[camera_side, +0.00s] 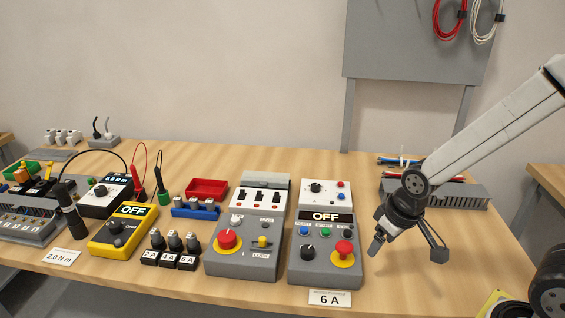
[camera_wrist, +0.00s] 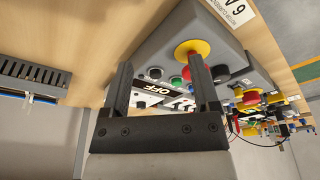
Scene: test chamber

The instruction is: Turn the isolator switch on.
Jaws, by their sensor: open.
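My gripper (camera_side: 408,250) is open and empty, above the table just right of the right grey box (camera_side: 324,275). In the wrist view its two fingers (camera_wrist: 160,70) stand apart with nothing between them touching. The left grey box (camera_side: 242,262) carries a red knob (camera_side: 228,240) on a yellow plate, which looks like the isolator switch, and a small yellow lever (camera_side: 262,241) beside a LOCK label. The knob's exact angle is too small to tell. The right box has a display reading OFF (camera_side: 325,216) and a red mushroom button (camera_side: 344,249) on a yellow disc.
The right box also has a black knob (camera_side: 308,252) and small coloured buttons. A card reading 6 A (camera_side: 330,299) lies in front. A grey slotted trunking (camera_side: 460,195) with wires lies behind my gripper. A yellow meter (camera_side: 124,232) and fuses stand at left.

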